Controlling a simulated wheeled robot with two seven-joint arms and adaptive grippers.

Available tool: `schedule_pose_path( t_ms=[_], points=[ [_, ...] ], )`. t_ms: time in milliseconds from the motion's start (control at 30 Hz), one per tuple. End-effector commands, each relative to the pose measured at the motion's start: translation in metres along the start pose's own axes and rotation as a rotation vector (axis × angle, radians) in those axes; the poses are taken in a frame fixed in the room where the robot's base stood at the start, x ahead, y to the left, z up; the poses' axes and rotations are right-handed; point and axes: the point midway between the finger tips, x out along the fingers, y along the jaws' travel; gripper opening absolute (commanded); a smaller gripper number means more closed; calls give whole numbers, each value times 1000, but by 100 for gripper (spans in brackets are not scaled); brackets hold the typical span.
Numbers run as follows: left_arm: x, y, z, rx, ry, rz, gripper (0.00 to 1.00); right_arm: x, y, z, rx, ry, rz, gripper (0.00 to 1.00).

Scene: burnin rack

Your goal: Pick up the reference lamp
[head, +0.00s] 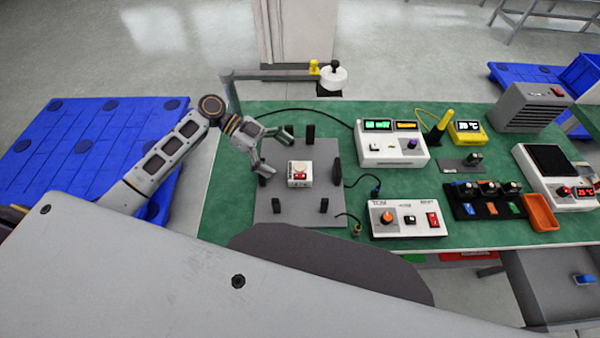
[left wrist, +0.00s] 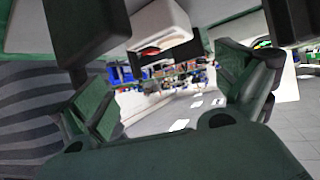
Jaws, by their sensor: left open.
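A small white block (head: 300,181) with a red front part and a round pale top stands on a grey plate (head: 270,210). It may be the reference lamp, but no label I can read confirms this. My left gripper (head: 279,151) is open and empty just behind and to the left of the block, with its fingers pointing toward it. In the left wrist view the white and red block (left wrist: 160,28) shows at the top, between and beyond the open fingers (left wrist: 168,95). I cannot tell whether a finger touches it. My right gripper is not in view.
Short black posts (head: 310,134) stand on the plate around the block. A white switch box (head: 405,219), a display unit (head: 390,143) and a black rack (head: 482,198) of coloured modules stand to the right on the green table (head: 345,115). A grey arm-mounted fixture (head: 333,78) overhangs the back edge.

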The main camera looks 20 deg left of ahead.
Motion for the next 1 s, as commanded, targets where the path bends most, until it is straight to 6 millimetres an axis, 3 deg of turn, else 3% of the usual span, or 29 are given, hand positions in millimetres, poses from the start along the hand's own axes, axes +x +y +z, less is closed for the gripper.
schedule_pose_path(
  t_ms=[533,1000],
  points=[
    [8,0,2,-1,0,1,100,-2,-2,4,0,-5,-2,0],
    [52,-4,10,0,-1,1,100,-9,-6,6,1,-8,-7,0]
  ],
)
